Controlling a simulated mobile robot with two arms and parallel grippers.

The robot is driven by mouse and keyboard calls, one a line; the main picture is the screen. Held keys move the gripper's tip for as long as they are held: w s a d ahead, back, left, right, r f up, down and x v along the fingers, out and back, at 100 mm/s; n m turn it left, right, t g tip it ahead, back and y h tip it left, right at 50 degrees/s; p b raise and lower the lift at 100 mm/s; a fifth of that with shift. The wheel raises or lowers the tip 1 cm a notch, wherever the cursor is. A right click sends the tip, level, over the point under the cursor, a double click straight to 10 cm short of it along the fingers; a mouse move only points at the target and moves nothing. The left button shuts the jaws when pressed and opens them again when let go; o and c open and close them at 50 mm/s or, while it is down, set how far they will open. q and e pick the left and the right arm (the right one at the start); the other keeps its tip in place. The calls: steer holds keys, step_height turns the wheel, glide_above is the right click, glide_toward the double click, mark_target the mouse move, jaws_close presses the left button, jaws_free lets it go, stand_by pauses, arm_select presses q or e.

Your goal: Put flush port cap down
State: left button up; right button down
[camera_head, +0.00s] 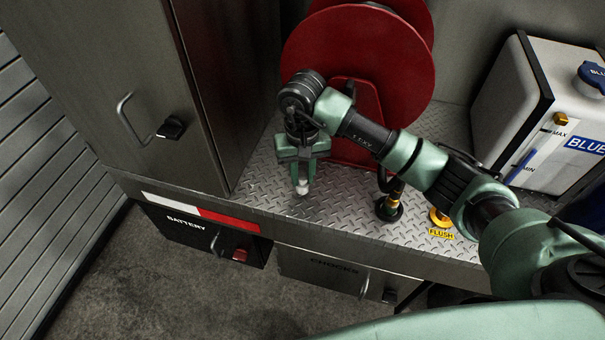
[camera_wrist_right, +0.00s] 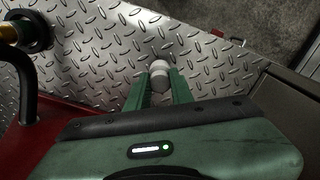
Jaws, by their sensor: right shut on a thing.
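I cannot tell whether the cap touches the deck. The yellow flush port (camera_head: 438,218) stands near the deck's front edge, above a yellow FLUSH label. My left gripper is not in view.
The red hose reel (camera_head: 358,70) stands behind my right arm. A black hose fitting with a brass base (camera_head: 388,208) stands left of the flush port. A white BLUE tank (camera_head: 545,115) is at right, a grey cabinet (camera_head: 110,80) at left. Bare deck (camera_head: 270,200) surrounds the cap.

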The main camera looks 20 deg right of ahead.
steer(key=shift+f, duration=0.5)
steer(key=shift+f, duration=0.2)
steer(key=c, duration=1.2)
jaws_free()
steer(key=shift+c, duration=0.2)
steer(key=shift+r, duration=0.1)
